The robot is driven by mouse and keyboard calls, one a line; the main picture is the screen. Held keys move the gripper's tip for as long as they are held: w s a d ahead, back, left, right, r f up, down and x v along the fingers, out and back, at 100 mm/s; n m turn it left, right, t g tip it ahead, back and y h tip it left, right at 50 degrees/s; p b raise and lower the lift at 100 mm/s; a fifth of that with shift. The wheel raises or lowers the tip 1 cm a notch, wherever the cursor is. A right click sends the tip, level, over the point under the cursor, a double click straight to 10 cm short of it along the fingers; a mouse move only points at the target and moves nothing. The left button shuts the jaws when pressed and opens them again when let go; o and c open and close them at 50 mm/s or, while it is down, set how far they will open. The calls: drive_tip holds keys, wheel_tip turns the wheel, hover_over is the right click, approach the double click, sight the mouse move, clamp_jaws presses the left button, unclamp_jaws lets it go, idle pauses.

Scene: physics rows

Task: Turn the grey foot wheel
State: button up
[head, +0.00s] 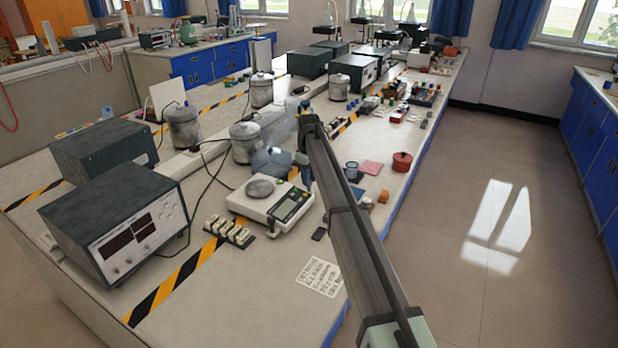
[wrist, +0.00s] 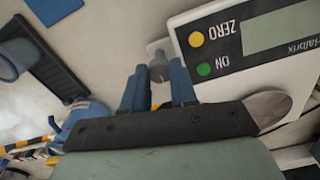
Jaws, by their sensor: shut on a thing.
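The white balance (head: 258,207) stands on the bench with a round grey pan (head: 260,187) on top. In the wrist view its front panel (wrist: 226,60) shows yellow and green buttons and a display edge. The grey foot wheel (wrist: 160,74) sits by the balance's corner, beside a small pale tab. My gripper (wrist: 159,80) has its two blue fingers on either side of the wheel, shut on it. In the head view my gripper (head: 302,160) is at the balance's far right corner; the wheel is hidden there.
A dark instrument box (head: 110,225) stands left of the balance, with a block of pale connectors (head: 229,232) nearer. A paper note (head: 319,277) lies in front on fairly clear bench.

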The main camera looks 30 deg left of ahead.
drive_tip(key=shift+m, duration=0.4)
clamp_jaws()
drive_tip(key=m, duration=0.2)
drive_tip(key=shift+m, duration=2.5)
drive_tip(key=o, duration=0.9)
unclamp_jaws()
drive_tip(key=shift+o, duration=0.2)
drive_tip(key=shift+r, duration=0.1)
wheel_tip(320, 180, up, 14)
drive_tip(key=shift+f, duration=0.2)
